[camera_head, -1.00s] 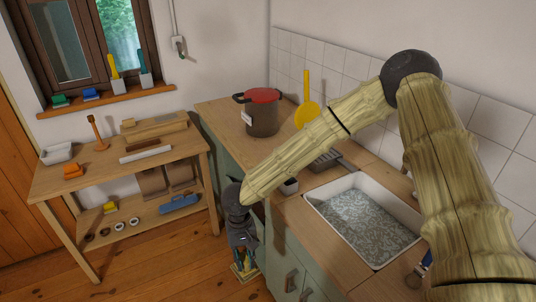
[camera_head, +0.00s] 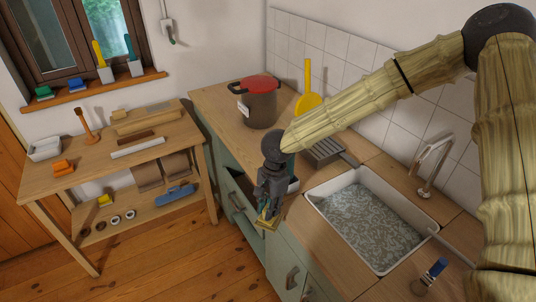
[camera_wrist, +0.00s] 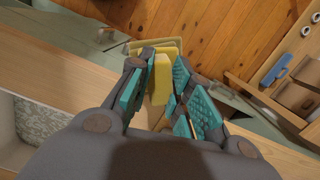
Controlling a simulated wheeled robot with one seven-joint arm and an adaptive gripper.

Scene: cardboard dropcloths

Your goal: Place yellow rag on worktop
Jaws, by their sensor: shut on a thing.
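My gripper (camera_head: 268,214) is shut on the yellow rag (camera_head: 267,222), pointing downward in the head view. In the wrist view the rag (camera_wrist: 162,80) is folded between the teal finger pads, with more yellow cloth beyond the fingertips. The wooden worktop (camera_head: 222,107) runs along the tiled wall, around the sink. My gripper and the rag are at its front edge, left of the sink. The rag's height against the worktop is hard to tell.
A white sink (camera_head: 425,215) is set in the worktop. A drawer (camera_head: 237,188) below looks open. Bare worktop lies in front of the sink.

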